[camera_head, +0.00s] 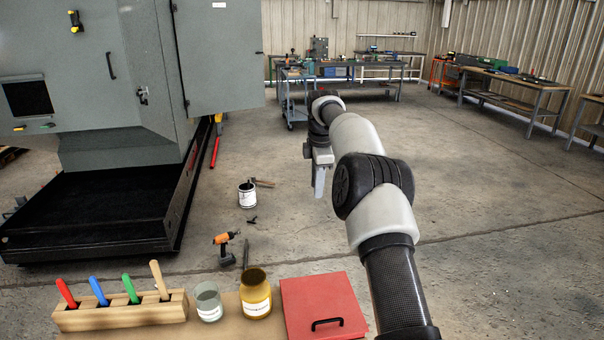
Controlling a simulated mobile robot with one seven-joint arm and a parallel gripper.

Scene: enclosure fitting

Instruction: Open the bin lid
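The bin shows as a red, square-looking box at the bottom of the view, and its flat red lid (318,298) lies closed over it. A black bar handle (327,323) is on the lid near its lower edge. The lower part of the bin is cut off by the frame. My gripper (319,186) points down in mid-air, well above and beyond the lid in the picture, apart from it. Its fingers overlap from this angle, so I cannot tell whether it is open. Nothing shows in it.
Left of the bin stand an amber jar (256,296), a clear jar (208,303) and a wooden block (120,314) holding several coloured-handled tools. A drill (224,248) and a paint can (247,195) are on the floor. A large grey cabinet (90,100) fills the left. Floor at right is clear.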

